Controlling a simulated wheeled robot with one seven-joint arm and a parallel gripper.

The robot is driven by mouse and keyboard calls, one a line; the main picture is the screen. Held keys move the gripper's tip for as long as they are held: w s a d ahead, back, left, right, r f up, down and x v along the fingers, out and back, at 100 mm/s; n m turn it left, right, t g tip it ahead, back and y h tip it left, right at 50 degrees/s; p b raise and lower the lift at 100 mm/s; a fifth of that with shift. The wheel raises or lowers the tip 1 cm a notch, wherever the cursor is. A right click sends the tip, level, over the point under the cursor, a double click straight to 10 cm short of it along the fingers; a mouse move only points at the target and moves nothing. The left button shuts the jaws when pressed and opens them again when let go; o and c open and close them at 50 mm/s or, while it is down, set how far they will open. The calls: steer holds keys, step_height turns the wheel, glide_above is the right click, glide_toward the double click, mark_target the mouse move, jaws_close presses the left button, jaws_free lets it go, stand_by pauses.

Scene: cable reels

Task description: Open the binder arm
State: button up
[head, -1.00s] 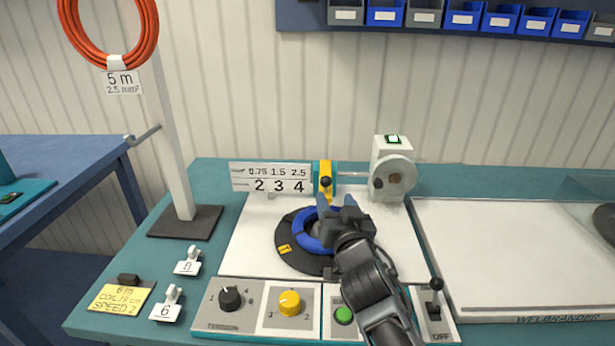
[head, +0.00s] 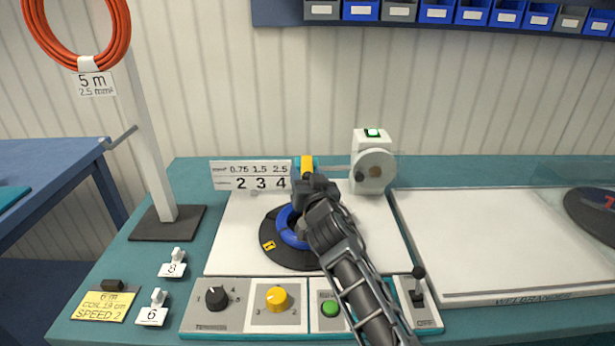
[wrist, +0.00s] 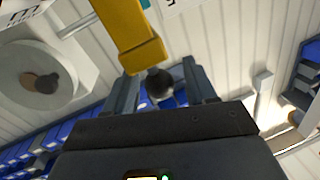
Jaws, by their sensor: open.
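The binder arm is a yellow piece (head: 307,164) on the binding machine behind the reel; in the wrist view the yellow arm (wrist: 132,38) comes down from the top with a dark round knob (wrist: 158,83) at its lower end. My gripper (head: 309,182) is in front of the yellow arm in the head view and hides its lower part and the knob. In the wrist view my gripper (wrist: 162,88) is open, with its two fingers on either side of the knob. I cannot tell whether they touch it.
A blue cable coil (head: 287,228) lies on the black reel (head: 270,243) below my arm. A white machine with a round disc (head: 375,170) stands right of the binder. A number sign (head: 235,177) stands to the left. Control knobs and a lever (head: 418,285) line the front.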

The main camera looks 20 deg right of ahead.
jaws_close()
stand_by(0.4)
